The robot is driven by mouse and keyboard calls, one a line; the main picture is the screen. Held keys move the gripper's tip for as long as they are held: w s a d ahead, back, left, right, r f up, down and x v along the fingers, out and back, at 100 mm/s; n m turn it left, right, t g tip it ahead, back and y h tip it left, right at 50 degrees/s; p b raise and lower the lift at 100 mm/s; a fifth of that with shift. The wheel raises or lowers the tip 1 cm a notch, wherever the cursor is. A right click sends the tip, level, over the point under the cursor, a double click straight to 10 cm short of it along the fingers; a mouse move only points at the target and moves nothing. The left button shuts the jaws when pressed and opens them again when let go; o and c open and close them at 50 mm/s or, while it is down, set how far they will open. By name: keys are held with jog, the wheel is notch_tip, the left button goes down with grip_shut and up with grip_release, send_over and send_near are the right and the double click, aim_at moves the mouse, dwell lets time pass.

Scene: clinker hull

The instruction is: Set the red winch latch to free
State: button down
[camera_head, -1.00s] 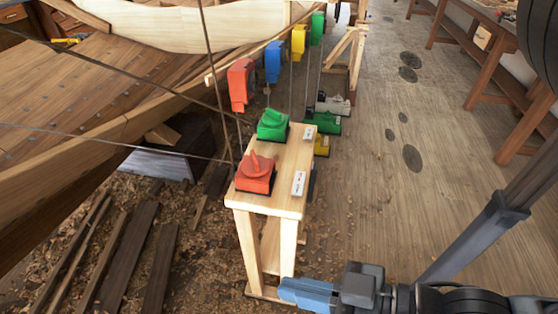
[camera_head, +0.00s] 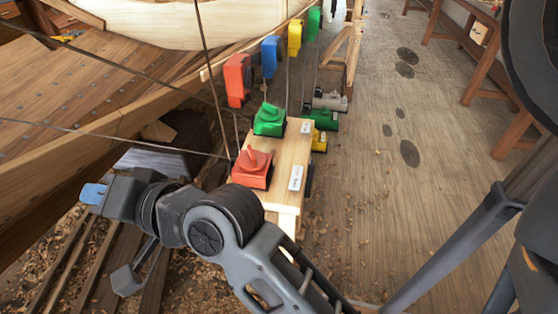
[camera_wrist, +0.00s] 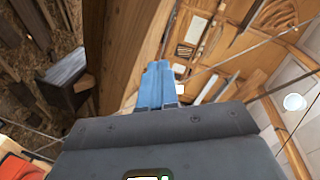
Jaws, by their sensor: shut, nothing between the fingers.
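The red winch (camera_head: 253,168) sits at the near end of a pale wooden stand, with its red latch on top. A corner of a red thing (camera_wrist: 18,168) shows at the lower left of the wrist view. My gripper (camera_head: 93,193) is at the left of the head view, left of the red winch and apart from it. Its blue fingers (camera_wrist: 157,84) are shut together and empty in the wrist view. My arm hides the lower part of the stand.
A green winch (camera_head: 269,120) stands behind the red one on the stand (camera_head: 291,152). White labels (camera_head: 296,178) lie beside them. Coloured blocks (camera_head: 238,80) hang along the hull edge. Taut ropes cross at the left. Open floor (camera_head: 370,190) lies to the right.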

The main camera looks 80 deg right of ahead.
jog(key=w+d+r, duration=0.3)
jog(key=w+d, duration=0.1)
jog(key=m+g+h+b, duration=0.2)
jog(key=m+g+h, duration=0.15)
jog(key=g, duration=1.25)
send_over(299, 167)
jog(key=a, duration=0.4)
notch_tip(299, 167, down, 11)
jog(key=shift+s+d+f+m, duration=0.15)
jog(key=shift+s+f+m, duration=0.05)
jog(key=shift+m, duration=0.05)
jog(key=x, duration=0.8)
jog(key=a+x, duration=0.1)
jog(key=x, duration=0.4)
jog(key=shift+w+a+f, duration=0.1)
jog(key=shift+w+f, duration=0.05)
jog(key=shift+f, duration=0.5)
